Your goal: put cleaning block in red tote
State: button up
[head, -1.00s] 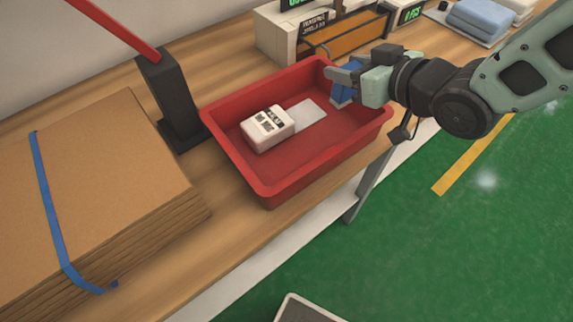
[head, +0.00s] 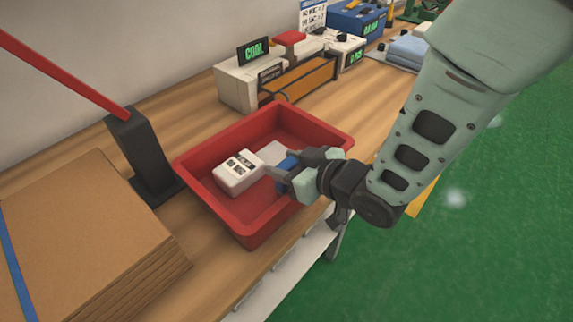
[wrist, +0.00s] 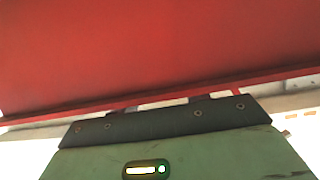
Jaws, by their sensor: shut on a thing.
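The red tote (head: 231,221) stands on the wooden bench in the head view, and its red surface (wrist: 160,50) fills the upper wrist view. My gripper (head: 281,169) is over the right part of the tote, inside its rim outline. It is shut on a blue block (head: 288,161), the likely cleaning block, mostly hidden by the fingers. I cannot tell whether the block touches the tote floor. A white labelled block (head: 238,172) lies in the tote to the left of my gripper. A flat pale piece (head: 272,152) lies beside it, partly hidden. The held block does not show in the wrist view.
A stack of cardboard (head: 85,240) lies at the left front. A black post (head: 142,155) with a red bar stands left of the tote. A white machine (head: 250,85) with an orange roller stands behind it. Green floor lies to the right.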

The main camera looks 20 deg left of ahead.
jog(key=shift+f, duration=0.35)
jog(key=shift+f, duration=0.15)
jog(key=o, duration=1)
jog(key=shift+r, duration=0.2)
jog(key=shift+v, duration=6)
